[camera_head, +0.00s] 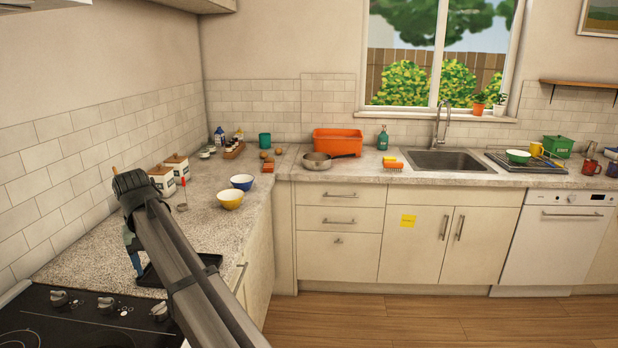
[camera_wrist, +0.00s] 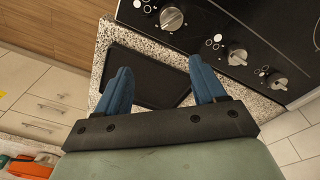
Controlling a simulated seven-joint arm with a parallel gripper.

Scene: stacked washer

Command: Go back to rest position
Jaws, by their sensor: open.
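My gripper (camera_wrist: 163,92) shows in the wrist view with its two blue fingers spread apart and nothing between them. It hangs above the speckled counter (camera_wrist: 152,38) and a black tray (camera_wrist: 148,78) lying on it. In the head view my arm reaches up from the bottom across the left counter, and the blue fingers (camera_head: 133,254) point down beside the black tray (camera_head: 152,276). Part of the tray is hidden behind my arm. I cannot tell from these views whether the fingers touch the tray.
A black stove (camera_head: 85,318) with knobs is close at the front left. An orange tub (camera_head: 338,141) is farther back. The wooden floor (camera_head: 420,318) is clear.

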